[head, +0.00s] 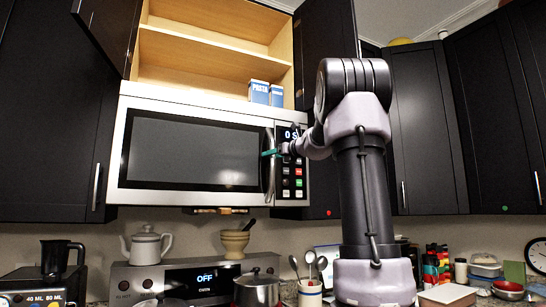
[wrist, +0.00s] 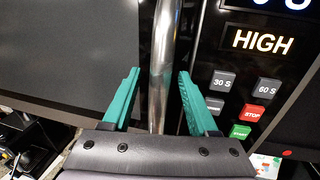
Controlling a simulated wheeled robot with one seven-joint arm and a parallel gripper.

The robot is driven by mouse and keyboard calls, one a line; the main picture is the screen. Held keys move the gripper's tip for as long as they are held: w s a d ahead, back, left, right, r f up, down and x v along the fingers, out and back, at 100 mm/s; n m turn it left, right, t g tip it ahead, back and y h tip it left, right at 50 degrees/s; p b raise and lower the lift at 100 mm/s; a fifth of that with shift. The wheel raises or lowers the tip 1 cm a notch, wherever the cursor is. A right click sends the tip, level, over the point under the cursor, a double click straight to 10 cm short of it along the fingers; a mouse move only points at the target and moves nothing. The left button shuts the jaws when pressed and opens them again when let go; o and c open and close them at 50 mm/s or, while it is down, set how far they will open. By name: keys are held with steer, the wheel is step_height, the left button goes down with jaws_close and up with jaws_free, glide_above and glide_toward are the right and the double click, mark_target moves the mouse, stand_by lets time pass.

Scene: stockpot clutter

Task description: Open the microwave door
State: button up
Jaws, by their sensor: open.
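The microwave (head: 190,150) is mounted under the open upper cabinet, and its door looks shut. Its vertical silver handle (head: 268,165) is at the right side of the door, beside the black control panel (head: 292,170). My gripper (head: 271,153) is at the handle. In the wrist view, the handle (wrist: 162,60) runs between the two green fingers of my gripper (wrist: 156,85). The fingers are open, with one on each side of the handle and visible gaps. The control panel shows "HIGH" (wrist: 263,40) to the right.
The cabinet above the microwave stands open, with blue pasta boxes (head: 259,92) inside. Below are a stove with a pot (head: 257,290), a white kettle (head: 146,245) and a mortar (head: 234,243). Dark cabinets (head: 425,130) flank the right. Space before the door looks clear.

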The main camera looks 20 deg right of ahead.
steer(key=shift+w, duration=0.15)
jaws_close()
stand_by(1.4)
